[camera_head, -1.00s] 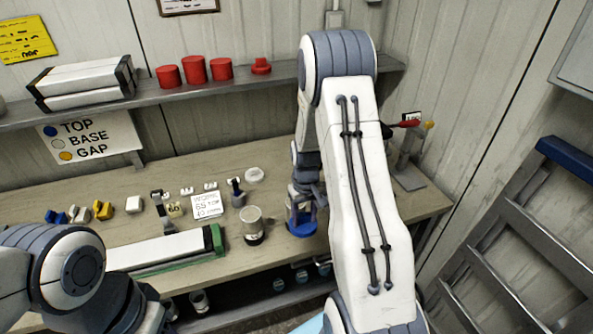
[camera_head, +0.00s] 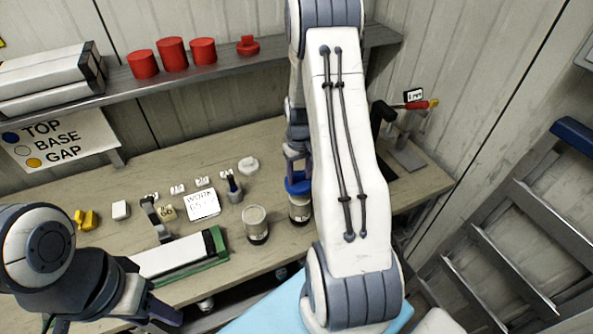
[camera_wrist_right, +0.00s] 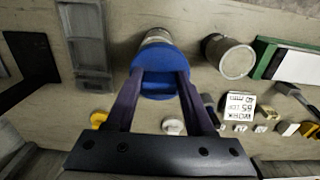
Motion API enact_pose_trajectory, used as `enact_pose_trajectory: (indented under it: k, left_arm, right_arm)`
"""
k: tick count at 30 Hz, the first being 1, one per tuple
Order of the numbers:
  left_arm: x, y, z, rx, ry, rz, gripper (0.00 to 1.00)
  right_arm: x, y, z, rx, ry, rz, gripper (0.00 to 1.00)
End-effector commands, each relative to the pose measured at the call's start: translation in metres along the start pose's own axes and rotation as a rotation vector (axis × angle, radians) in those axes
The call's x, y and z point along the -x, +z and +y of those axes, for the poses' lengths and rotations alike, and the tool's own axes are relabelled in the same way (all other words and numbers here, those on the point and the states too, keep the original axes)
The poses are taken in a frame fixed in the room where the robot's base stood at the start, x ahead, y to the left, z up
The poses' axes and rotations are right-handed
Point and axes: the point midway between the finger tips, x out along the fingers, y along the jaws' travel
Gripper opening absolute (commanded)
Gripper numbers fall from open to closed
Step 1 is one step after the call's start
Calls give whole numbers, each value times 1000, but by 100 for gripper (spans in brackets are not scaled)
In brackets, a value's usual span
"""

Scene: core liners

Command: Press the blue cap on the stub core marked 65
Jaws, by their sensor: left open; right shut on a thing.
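The blue cap (camera_head: 298,186) is gripped by my right gripper (camera_head: 297,172). In the right wrist view the gripper's fingers (camera_wrist_right: 160,86) hold the blue cap (camera_wrist_right: 161,62) from both sides. A stub core (camera_head: 300,210) stands upright on the bench directly under the cap; its edge also shows beyond the cap in the wrist view (camera_wrist_right: 156,36). I cannot tell whether cap and core touch. No number is readable on this core. A second, uncapped core (camera_head: 256,226) stands to its left. My left gripper (camera_head: 162,316) is open and empty at the bottom left, in front of the bench.
A core liner in a green tray (camera_head: 218,247) lies at the bench front. Red caps (camera_head: 173,55) stand on the shelf. A press-like stand (camera_head: 406,150) is at right.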

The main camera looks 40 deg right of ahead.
Motion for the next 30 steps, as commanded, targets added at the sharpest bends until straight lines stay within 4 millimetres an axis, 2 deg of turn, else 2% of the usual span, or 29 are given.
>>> enact_pose_trajectory:
  k: [15, 30]
  left_arm:
    - [-34, 2, -2, -2, 0, 0, 50]
    - [-36, 2, -2, -2, 0, 0, 50]
  right_arm:
    - [-44, 2, 4, -7, 0, -1, 9]
    - [-48, 1, 2, -4, 0, 0, 9]
